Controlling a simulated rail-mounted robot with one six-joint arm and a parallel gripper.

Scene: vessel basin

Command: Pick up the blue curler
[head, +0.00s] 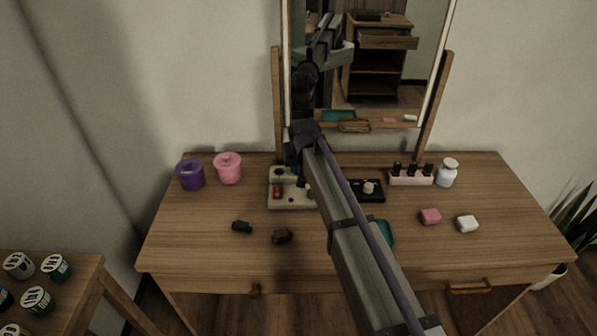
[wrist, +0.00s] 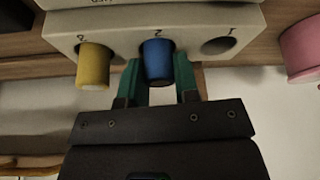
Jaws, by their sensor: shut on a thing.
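The blue curler (wrist: 158,57) sits in the middle hole of a cream holder (wrist: 85,24) in the wrist view. My gripper (wrist: 159,72) has its two green fingers on either side of the curler and is shut on it. The curler's far end is hidden inside the hole. A yellow curler (wrist: 93,64) stands in the hole to the left, and the hole to the right is empty. In the head view the cream holder (head: 290,203) is on the table below the mirror, and my arm hides part of it and the grip.
A purple jar (head: 190,176) and a pink jar (head: 228,168) stand left of the holder. A black tray (head: 375,197), a bottle rack (head: 411,178) and a white jar (head: 447,173) are to the right. The mirror (head: 400,60) rises close behind.

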